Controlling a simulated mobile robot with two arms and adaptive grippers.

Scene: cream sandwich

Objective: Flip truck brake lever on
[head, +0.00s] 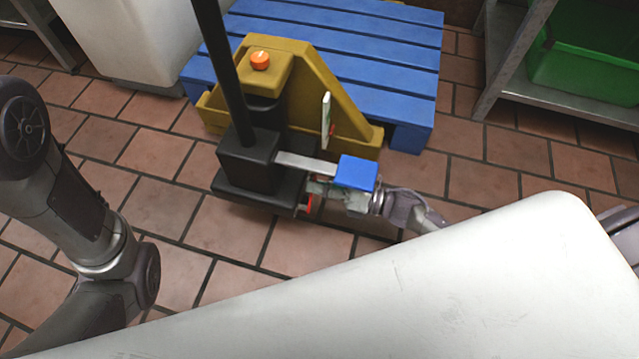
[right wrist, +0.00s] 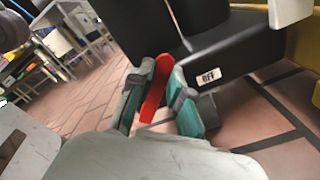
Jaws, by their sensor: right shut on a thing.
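The yellow and black pallet truck (head: 263,90) stands on the tiled floor, its black post rising from a black base. Its red brake lever (right wrist: 157,88) sticks out from the base; in the head view only a bit of red (head: 309,205) shows below the gripper. My right gripper (head: 314,193) is at the base, and in the right wrist view its two greenish fingers (right wrist: 160,80) are shut on the red lever. A small white label (right wrist: 208,76) that seems to read OFF is on the base beside the lever. My left gripper is out of view.
A blue pallet (head: 395,45) lies behind the truck. A shelf with a green crate (head: 585,65) stands at right. Open tiles lie left of the truck.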

